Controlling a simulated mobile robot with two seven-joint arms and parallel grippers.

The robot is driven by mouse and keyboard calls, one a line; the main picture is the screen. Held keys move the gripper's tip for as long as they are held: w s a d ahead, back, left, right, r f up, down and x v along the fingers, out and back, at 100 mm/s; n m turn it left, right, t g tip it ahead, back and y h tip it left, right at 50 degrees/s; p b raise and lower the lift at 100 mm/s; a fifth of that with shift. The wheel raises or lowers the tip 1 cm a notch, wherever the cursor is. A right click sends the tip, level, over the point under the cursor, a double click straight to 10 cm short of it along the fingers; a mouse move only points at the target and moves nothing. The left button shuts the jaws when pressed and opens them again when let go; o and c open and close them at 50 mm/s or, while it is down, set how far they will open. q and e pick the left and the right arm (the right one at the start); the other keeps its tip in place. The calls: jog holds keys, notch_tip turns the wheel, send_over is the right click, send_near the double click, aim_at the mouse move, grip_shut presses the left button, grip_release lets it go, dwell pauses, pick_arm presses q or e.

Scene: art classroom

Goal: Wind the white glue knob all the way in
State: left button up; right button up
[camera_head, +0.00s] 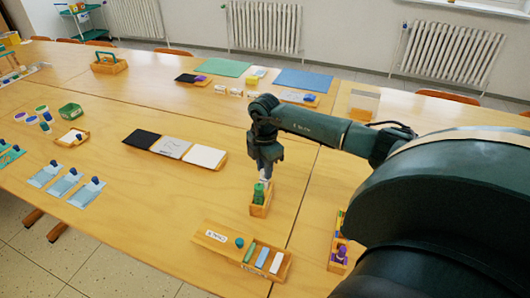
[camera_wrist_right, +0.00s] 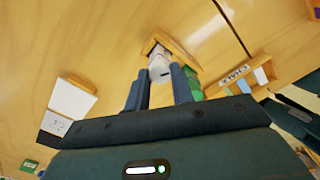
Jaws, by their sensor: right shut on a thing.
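The white glue knob (camera_wrist_right: 160,66) shows between my right gripper's fingers (camera_wrist_right: 158,88) in the right wrist view. The gripper is shut on it. In the head view my right gripper (camera_head: 264,174) points down over a small wooden holder (camera_head: 260,211), and a bit of white shows at its fingertips. A green piece (camera_head: 258,194) stands in that holder next to the white part; it also shows in the right wrist view (camera_wrist_right: 193,84), partly behind a finger. How far the knob is wound in cannot be told. My left gripper is out of view.
A wooden tray (camera_head: 213,236) with a label and several coloured pieces lies in front of the holder. Black, grey and white cards (camera_head: 205,156) lie to the left. A wooden box with purple pieces (camera_head: 338,262) stands at the right. The table between is bare.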

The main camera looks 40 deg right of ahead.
jog(key=n+b, duration=0.1)
jog(key=n, duration=0.5)
jog(key=n+b, duration=0.1)
jog(key=n, duration=0.4)
jog(key=shift+n, duration=0.3)
jog(key=o, duration=1.5)
